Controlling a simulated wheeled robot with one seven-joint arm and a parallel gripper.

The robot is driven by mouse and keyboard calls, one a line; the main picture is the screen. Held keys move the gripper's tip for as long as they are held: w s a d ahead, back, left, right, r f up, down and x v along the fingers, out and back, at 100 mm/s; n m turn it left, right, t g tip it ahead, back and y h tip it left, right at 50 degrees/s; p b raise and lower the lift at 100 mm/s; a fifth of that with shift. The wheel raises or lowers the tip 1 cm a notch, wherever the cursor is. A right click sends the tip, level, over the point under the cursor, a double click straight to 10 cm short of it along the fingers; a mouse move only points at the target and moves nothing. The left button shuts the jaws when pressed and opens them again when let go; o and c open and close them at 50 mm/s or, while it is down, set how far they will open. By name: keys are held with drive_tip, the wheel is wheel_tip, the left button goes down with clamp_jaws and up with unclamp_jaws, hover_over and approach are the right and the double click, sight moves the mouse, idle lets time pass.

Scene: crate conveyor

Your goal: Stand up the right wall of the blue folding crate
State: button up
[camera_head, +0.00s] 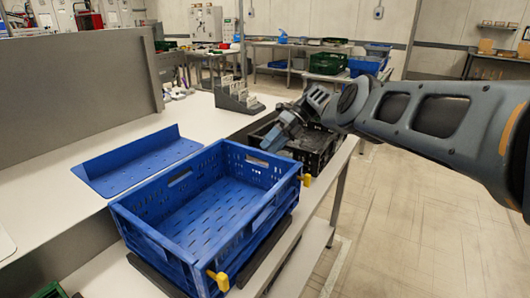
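The blue folding crate (150,237) sits on the dark conveyor at the front middle, with its inside empty. Its far and left walls stand upright, and so does the near wall. Its right wall (250,232) also looks raised, with its slotted outer face showing; I cannot tell whether it is fully locked. My gripper (271,141) hangs above and beyond the far right corner of the crate, apart from it. The fingers are small and seen at an angle, so their opening is unclear. Nothing is visibly held.
Yellow clips (219,281) stand along the crate's right side. A black crate (314,150) lies behind it, below my gripper. A flat blue panel (140,162) with a raised edge lies on the white table (45,190). A grey rack (238,97) stands farther back. Floor at right is clear.

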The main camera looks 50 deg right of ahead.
drive_tip(key=shift+r+b+v, duration=0.2)
drive_tip(key=shift+b+v, duration=1.05)
drive_tip(key=shift+v, duration=1.15)
drive_tip(key=shift+w+a, duration=0.15)
drive_tip(key=shift+w, duration=0.05)
